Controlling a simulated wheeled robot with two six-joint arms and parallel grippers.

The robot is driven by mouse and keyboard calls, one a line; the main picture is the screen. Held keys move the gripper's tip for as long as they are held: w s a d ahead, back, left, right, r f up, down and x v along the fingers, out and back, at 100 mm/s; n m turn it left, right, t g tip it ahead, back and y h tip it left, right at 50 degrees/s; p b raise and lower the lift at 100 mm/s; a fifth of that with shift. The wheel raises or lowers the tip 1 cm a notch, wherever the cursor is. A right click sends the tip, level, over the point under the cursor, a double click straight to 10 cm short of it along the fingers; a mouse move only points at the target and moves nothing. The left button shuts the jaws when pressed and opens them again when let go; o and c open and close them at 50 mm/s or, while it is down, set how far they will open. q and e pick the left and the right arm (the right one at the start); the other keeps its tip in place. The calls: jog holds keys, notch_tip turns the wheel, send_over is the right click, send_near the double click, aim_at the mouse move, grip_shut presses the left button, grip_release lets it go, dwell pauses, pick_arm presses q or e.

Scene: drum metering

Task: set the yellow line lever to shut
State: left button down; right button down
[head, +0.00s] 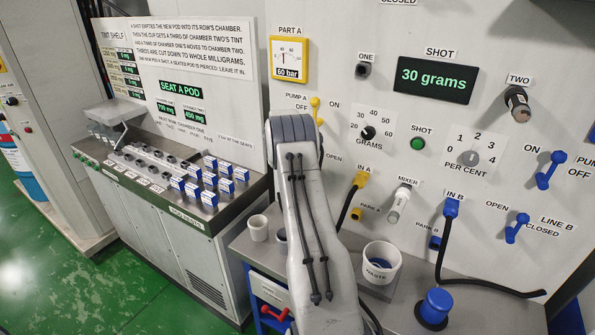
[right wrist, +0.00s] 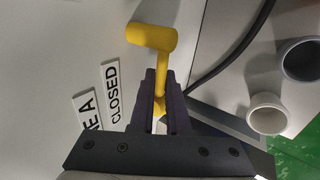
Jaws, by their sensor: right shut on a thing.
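The yellow line lever (right wrist: 150,38) shows in the right wrist view, on the pale panel beside the labels ending in "E A" and "CLOSED" (right wrist: 115,92). Its thick yellow end stands clear beyond the fingertips. Its thinner stem runs down between the jaws. My right gripper (right wrist: 161,84) is shut on the lever. In the head view, my right arm covers this lever and the gripper; only the "OPEN" label (head: 333,157) beside the arm shows. My left gripper is in neither view.
The yellow pump A lever (head: 315,103) is just above my arm. A black hose (head: 346,208) hangs from IN A to its right. A waste cup (head: 381,262) stands on the bench, and a white cup (head: 258,228) stands left of the arm.

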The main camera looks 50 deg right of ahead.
jog(key=shift+a, duration=0.1)
jog(key=c, duration=1.2)
grip_release()
jog(key=shift+o, duration=0.2)
jog(key=b+v, duration=0.3)
jog(key=v, duration=0.7)
jog(key=shift+a+r, duration=0.1)
jog(key=shift+r, duration=0.05)
